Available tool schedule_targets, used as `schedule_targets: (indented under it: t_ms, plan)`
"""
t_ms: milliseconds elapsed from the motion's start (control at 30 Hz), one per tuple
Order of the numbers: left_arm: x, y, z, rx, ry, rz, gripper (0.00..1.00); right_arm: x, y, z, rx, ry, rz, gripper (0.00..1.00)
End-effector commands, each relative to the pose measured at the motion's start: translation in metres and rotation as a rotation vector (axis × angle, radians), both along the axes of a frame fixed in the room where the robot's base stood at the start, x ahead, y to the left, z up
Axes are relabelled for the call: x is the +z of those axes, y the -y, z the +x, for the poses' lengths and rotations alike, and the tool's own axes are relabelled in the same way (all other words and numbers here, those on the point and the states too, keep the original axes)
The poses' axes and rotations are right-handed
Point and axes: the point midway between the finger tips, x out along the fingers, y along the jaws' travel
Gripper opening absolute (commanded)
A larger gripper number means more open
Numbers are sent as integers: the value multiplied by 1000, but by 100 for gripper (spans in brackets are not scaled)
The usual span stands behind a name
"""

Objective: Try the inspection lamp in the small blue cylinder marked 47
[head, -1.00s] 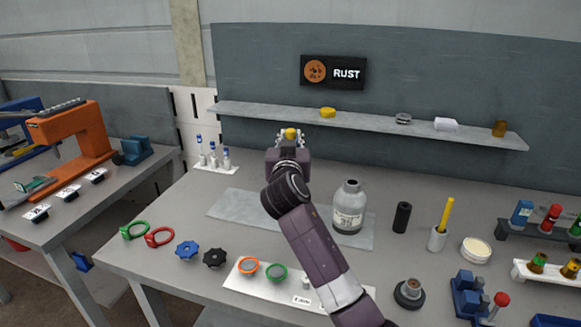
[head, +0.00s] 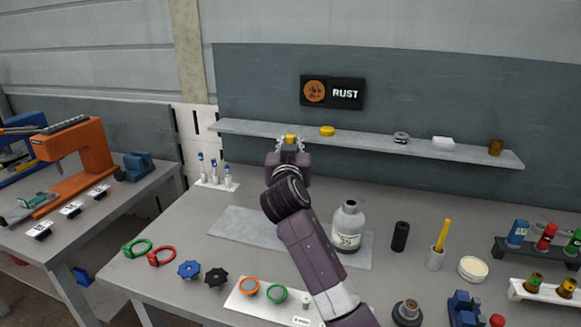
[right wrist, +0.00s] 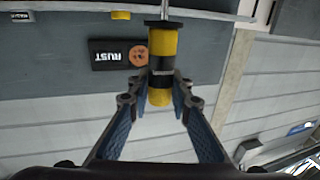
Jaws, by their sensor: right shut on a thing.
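My right gripper (head: 290,143) is raised in front of the wall shelf, pointing away from the head camera. In the right wrist view its fingers (right wrist: 158,92) are shut on a yellow and black banded, rod-like tool (right wrist: 162,45), which looks like the inspection lamp. Only its yellow end (head: 291,138) shows in the head view. A grey cylinder (head: 348,220) with a white label reading 35 stands upright on the grey mat, apart from the gripper. I see no blue cylinder marked 47. My left gripper is out of view.
A RUST sign (head: 331,93) hangs above the shelf (head: 370,140), which bears several small items. Rings and knobs (head: 189,269) lie along the table's front left. A black cylinder (head: 400,237), a cup with a yellow stick (head: 437,255) and bottle racks (head: 545,290) stand right.

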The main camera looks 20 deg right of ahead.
Motion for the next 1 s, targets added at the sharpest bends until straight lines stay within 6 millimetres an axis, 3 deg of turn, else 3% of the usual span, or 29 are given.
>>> schedule_targets:
  t_ms: [700, 1000]
  plan:
    - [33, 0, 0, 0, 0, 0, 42, 47, 0, 0, 0, 3, 1, 0]
    - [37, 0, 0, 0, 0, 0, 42, 53, 0, 0, 0, 1, 1, 0]
